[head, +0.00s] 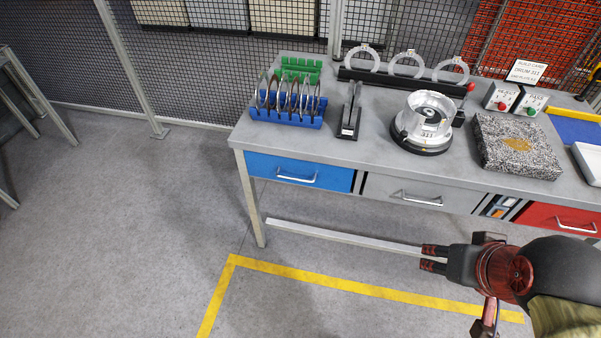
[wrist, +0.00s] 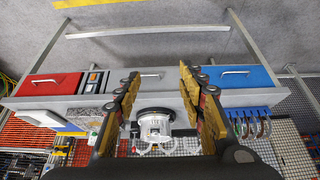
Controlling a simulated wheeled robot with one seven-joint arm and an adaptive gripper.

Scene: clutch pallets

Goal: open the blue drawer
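The blue drawer (head: 262,169) is at the left end of the grey workbench's front and looks shut, its face in line with the grey drawer beside it. Its silver bar handle (head: 297,181) is on the front. In the wrist view, which is upside down, the blue drawer (wrist: 222,76) is on the right, with its handle (wrist: 235,71) clear of my fingers. My gripper (head: 424,257) is in front of the bench, below and right of the blue drawer. In the wrist view my gripper (wrist: 159,74) has its fingers wide apart with nothing between them.
A grey drawer (head: 385,188) and a red drawer (head: 556,218) are further right. The worktop (head: 345,157) holds a blue rack (head: 287,117), a drum (head: 427,115) and a speckled block (head: 515,147). A low rail (head: 345,238) runs under the bench.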

